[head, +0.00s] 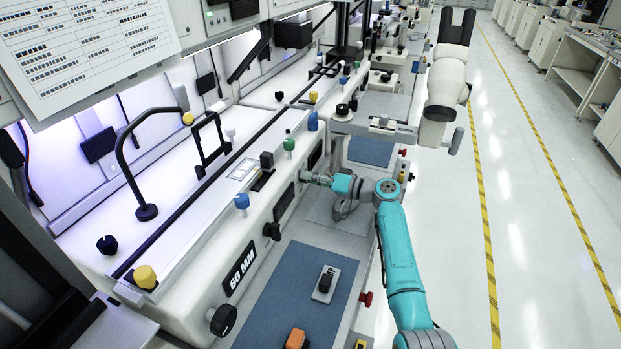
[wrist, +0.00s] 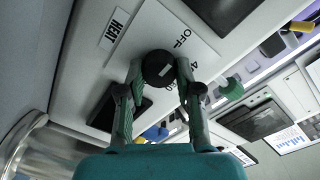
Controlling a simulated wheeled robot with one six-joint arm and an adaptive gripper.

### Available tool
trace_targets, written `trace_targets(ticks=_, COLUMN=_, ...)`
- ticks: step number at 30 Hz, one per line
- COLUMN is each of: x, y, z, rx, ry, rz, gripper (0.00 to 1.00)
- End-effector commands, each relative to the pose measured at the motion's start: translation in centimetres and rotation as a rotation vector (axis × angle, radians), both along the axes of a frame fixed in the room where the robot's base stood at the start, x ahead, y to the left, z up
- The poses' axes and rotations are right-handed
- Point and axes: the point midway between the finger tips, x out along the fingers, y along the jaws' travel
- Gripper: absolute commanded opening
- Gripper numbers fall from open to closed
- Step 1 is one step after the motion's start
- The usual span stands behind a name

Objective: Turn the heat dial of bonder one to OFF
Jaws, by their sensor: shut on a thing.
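More lettering beside the dial is partly hidden by a finger. A small white mark shows on the dial's face; which label it points to I cannot tell. My gripper (wrist: 158,75) is shut on the dial, one finger on each side. In the head view my gripper (head: 317,178) reaches the front face of the white bonder (head: 200,275) and hides the dial.
The aisle floor at right is clear.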

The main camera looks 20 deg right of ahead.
Motion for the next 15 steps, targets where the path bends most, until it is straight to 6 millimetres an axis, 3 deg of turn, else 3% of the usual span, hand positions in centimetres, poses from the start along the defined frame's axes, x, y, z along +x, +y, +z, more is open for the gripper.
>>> trace_targets(ticks=2, x=-0.09, y=0.03, z=-0.27, rx=-0.001, ry=0.003, rz=0.002, gripper=0.0)
trace_targets(ticks=3, x=-0.09, y=0.03, z=-0.27, rx=-0.001, ry=0.003, rz=0.002, gripper=0.44)
trace_targets(ticks=5, x=-0.07, y=0.02, z=-0.24, rx=-0.001, ry=0.003, rz=0.002, gripper=0.59)
trace_targets(ticks=15, x=-0.11, y=-0.12, z=-0.09, rx=-0.001, ry=0.002, rz=0.0, gripper=0.59)
